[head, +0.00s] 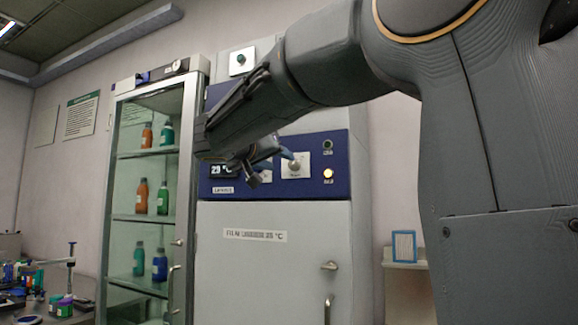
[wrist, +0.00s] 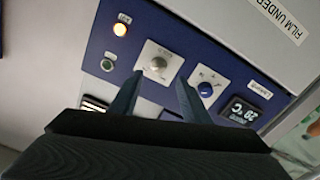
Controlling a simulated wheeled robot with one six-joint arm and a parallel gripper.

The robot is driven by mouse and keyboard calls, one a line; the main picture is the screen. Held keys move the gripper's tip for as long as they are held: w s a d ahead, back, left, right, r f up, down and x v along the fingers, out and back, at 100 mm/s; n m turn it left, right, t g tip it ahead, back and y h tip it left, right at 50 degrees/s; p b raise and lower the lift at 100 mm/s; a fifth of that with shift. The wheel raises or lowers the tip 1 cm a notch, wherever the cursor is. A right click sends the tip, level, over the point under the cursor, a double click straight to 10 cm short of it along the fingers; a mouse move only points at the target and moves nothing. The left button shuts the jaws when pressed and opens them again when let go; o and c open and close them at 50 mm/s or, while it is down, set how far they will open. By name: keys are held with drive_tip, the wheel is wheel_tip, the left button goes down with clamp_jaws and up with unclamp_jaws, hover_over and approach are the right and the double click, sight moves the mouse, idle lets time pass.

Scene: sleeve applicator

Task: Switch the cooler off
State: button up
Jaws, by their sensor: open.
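A tall grey cabinet (head: 270,270) carries a blue control panel (head: 313,183); I cannot tell from its blurred labels whether it is the cooler. A silver knob on a white plate (head: 296,166) shows in the wrist view (wrist: 157,63). Beside it there is a blue knob (wrist: 205,89) on another white plate, mostly hidden by my gripper in the head view. An amber lamp (head: 328,173) is lit; a green lamp (head: 327,145) looks dark. A display (head: 222,169) reads about 29 °C. My gripper (head: 268,168) is open and empty in front of the panel, its fingers spread towards the silver knob.
A glass-doored cabinet (head: 145,215) with several bottles stands to the left. A cluttered bench (head: 85,288) is at the lower left. A small shelf with a blue-framed item (head: 404,246) is at the right. The grey door has a projecting handle (head: 328,308).

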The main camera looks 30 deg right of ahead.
sight(292, 164)
drive_tip(key=shift+r+p+x, duration=0.15)
drive_tip(key=shift+p+x, duration=0.65)
drive_tip(key=shift+x, duration=1.15)
drive_tip(key=shift+r+p+x, duration=0.15)
drive_tip(key=shift+p+x, duration=0.65)
drive_tip(key=shift+x, duration=1.15)
drive_tip(key=c, duration=1)
drive_tip(key=shift+c, duration=0.2)
